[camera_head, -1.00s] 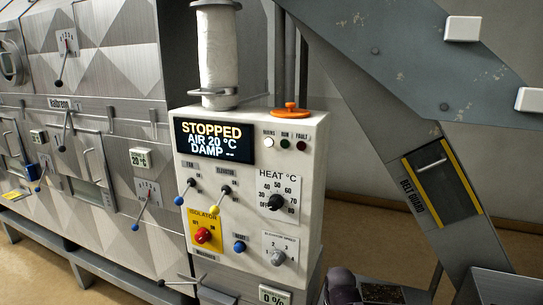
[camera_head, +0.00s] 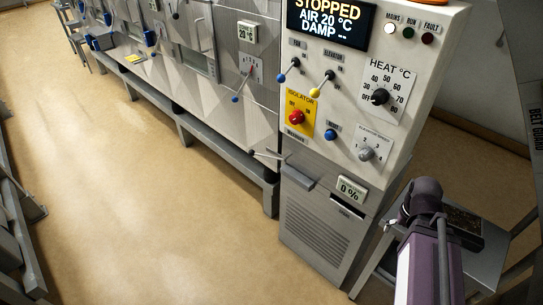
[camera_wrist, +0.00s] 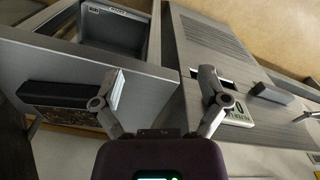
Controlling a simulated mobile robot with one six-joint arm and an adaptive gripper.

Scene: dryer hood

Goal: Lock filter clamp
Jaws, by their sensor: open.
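No part is plainly labelled as the filter clamp, so I cannot tell for sure which it is. On the louvred lower cabinet (camera_head: 316,235), a grey bar-like handle (camera_head: 298,179) sticks out at the upper left; a similar bar shows in the wrist view (camera_wrist: 271,93). A dark slot (camera_head: 346,206) lies below the 0 % display (camera_head: 351,190). A dark speckled panel (camera_head: 463,222) lies on the stand at right; in the wrist view it has a black bar (camera_wrist: 58,94).
The control box (camera_head: 345,110) with levers and knobs stands above the cabinet. An open grey bin (camera_wrist: 112,32) is at the wrist view's upper left. A metal stand (camera_head: 488,262) is beside my arm. The tan floor (camera_head: 150,200) left of the cabinet is clear.

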